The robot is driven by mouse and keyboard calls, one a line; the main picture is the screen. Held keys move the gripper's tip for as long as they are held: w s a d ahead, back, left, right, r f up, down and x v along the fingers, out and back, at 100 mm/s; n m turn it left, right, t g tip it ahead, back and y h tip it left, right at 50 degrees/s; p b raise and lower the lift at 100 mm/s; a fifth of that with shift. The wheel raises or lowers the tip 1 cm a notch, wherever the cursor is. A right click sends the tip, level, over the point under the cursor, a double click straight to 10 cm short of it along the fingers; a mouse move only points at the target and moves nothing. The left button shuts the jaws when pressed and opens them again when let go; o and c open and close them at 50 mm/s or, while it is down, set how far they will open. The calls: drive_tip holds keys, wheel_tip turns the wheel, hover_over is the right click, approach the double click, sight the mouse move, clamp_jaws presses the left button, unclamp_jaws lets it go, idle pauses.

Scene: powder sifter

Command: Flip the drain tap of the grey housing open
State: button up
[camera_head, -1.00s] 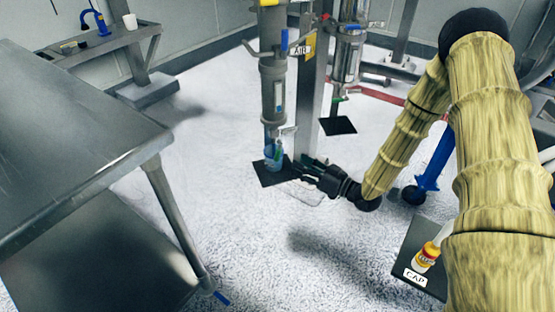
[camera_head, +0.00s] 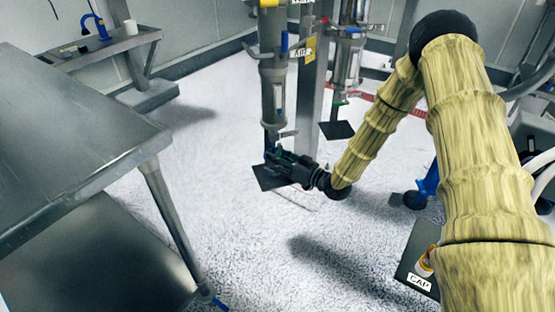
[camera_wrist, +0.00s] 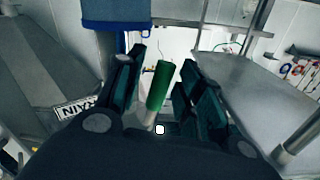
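The grey housing (camera_head: 273,90) hangs upright on a post in the head view, and my gripper (camera_head: 273,156) is at its lower end. In the wrist view a green handle (camera_wrist: 159,86), seemingly the drain tap's lever, stands slightly tilted between my two dark fingers (camera_wrist: 163,92). The fingers are apart, with a visible gap on each side of the handle; I see no clear grip. My gripper hides the tap and the housing's bottom in the head view.
A dark mat (camera_head: 266,183) lies below my gripper, and another (camera_head: 337,130) lies farther back. A steel table (camera_head: 70,130) fills the left. A mat labelled CAP (camera_head: 414,258) with a small bottle is at the lower right. The floor between is clear.

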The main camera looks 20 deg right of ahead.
clamp_jaws()
drive_tip(key=shift+d+r+n+g+p, duration=0.25)
drive_tip(key=shift+n+p, duration=0.25)
drive_tip(key=shift+p, duration=0.35)
drive_tip(key=shift+d+f+n+g+h+p, duration=0.4)
drive_tip(key=shift+n+h+p, duration=0.2)
drive_tip(key=shift+n+p, duration=0.1)
unclamp_jaws()
